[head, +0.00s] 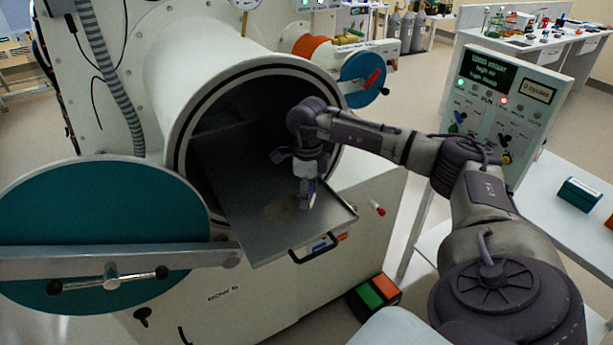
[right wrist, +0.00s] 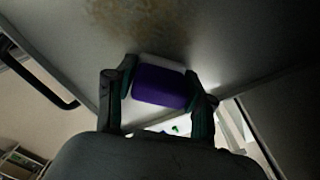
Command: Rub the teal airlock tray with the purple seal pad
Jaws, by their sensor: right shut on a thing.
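The airlock tray (head: 245,225) is a grey metal tray sticking out of the round chamber with the teal door (head: 100,205). A brownish stain (head: 275,209) lies on its surface, and the stain also shows at the top of the right wrist view (right wrist: 140,22). My right gripper (head: 305,186) is over the tray, just right of the stain, with its fingers pointing down. It is shut on the purple seal pad (right wrist: 160,86), which has a pale side. The pad is at or very close to the tray surface; I cannot tell if it touches. My left gripper is not in view.
The round chamber opening (head: 190,120) surrounds the tray's inner end. A handle (head: 315,250) is on the tray's front edge. A control panel (head: 510,100) and a white table (head: 560,215) stand at the right. A green and orange box (head: 373,294) is on the floor.

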